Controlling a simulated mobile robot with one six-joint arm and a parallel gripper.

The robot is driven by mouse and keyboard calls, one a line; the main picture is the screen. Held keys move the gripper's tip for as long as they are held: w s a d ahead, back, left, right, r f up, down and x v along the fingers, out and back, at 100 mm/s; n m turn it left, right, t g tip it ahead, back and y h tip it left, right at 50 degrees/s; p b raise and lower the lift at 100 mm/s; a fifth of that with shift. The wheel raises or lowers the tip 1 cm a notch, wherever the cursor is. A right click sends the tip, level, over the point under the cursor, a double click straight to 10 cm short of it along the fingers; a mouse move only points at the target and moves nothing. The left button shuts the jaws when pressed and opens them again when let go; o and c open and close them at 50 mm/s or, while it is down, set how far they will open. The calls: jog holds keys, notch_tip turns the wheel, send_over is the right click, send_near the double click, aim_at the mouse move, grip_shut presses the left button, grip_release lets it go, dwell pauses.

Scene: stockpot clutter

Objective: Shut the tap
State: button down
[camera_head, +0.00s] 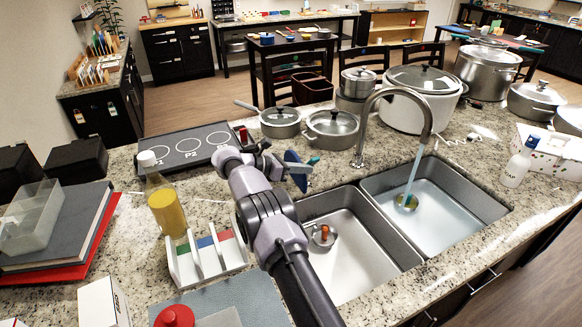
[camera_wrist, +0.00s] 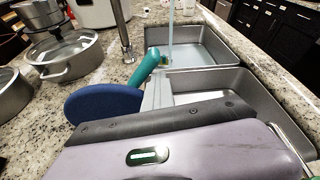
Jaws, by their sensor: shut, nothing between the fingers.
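The tap (camera_head: 425,105) is a tall metal gooseneck behind the double sink. A pale blue stream of water (camera_head: 413,172) runs from its spout into the right basin (camera_head: 455,205). The tap's lower post also shows in the wrist view (camera_wrist: 124,35), with the stream (camera_wrist: 171,25) beyond it. No tap lever can be made out clearly. My gripper (camera_head: 297,170) is shut and empty, left of the tap's base and apart from it. A dark blue rounded part (camera_wrist: 103,103) and a teal rod (camera_wrist: 146,67) show by it; I cannot tell what they belong to.
Lidded pots (camera_head: 332,130) stand left of the tap, and a large white cooker (camera_head: 425,84) stands behind it. A bottle of yellow liquid (camera_head: 166,210) and a white rack (camera_head: 208,260) stand left of my arm. A white soap bottle (camera_head: 517,165) stands right of the sink.

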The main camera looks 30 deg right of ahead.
jog(key=b+v, duration=0.1)
jog(key=v, duration=1)
jog(key=shift+a, duration=0.25)
jog(key=shift+s, duration=0.1)
